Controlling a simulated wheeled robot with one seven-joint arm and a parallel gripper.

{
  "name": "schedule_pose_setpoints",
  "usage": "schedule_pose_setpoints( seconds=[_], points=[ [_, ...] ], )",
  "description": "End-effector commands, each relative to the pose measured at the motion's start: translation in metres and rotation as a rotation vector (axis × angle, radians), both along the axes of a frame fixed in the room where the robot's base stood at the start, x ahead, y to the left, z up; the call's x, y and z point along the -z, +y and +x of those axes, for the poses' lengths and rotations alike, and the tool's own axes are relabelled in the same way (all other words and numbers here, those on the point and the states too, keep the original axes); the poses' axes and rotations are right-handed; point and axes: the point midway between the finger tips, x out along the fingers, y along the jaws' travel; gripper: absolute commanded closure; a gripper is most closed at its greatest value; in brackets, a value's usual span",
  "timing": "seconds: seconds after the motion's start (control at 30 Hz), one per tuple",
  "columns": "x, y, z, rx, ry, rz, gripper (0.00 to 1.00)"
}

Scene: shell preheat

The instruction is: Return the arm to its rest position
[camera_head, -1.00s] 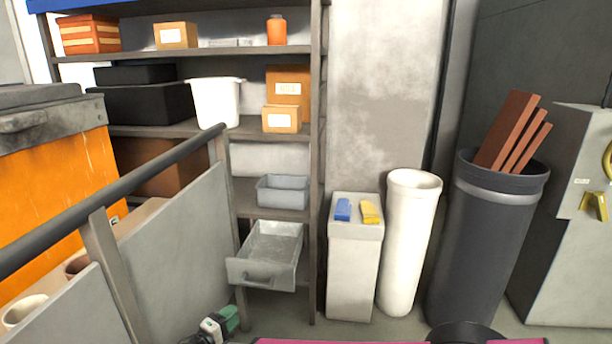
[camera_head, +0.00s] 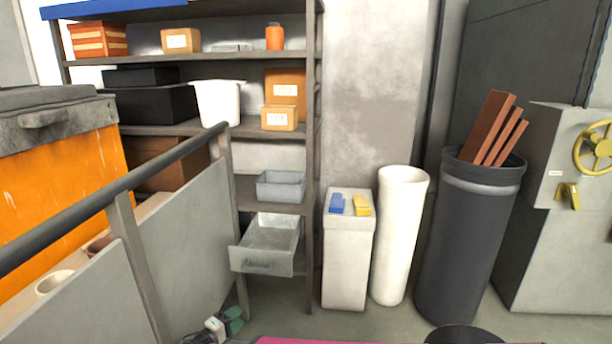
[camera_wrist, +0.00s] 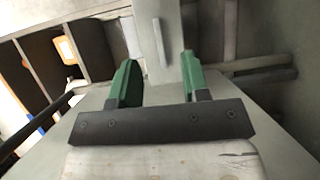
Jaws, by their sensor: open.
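My gripper (camera_wrist: 160,80) shows in the wrist view with its two green fingers apart and nothing between them. Beyond the fingers are grey surfaces and a pale upright bar that I cannot identify. In the head view, part of my gripper (camera_head: 228,322), green and white, shows at the bottom edge, low beside the grey railing panel and below the pulled-out drawer. Most of my arm is out of the head view.
A grey railing (camera_head: 130,185) stands at the left, before an orange container (camera_head: 70,180). A shelf (camera_head: 185,130) holds boxes and a white bucket (camera_head: 218,102). A grey drawer (camera_head: 265,262) sticks out low. A white pedestal (camera_head: 346,265), white cylinder (camera_head: 398,240) and dark bin (camera_head: 465,240) stand right.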

Motion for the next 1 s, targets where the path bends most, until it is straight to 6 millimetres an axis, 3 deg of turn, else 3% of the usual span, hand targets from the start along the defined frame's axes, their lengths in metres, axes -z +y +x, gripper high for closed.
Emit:
schedule_pose_setpoints(
  seconds=[0.37,0.7,1.0],
  points=[
    [0.005,-0.055,0.032,0.143,0.135,0.062,0.57],
    [0.015,-0.149,0.068,0.374,0.365,0.230,0.57],
    [0.021,-0.226,0.084,0.547,0.544,0.444,0.57]
  ],
)
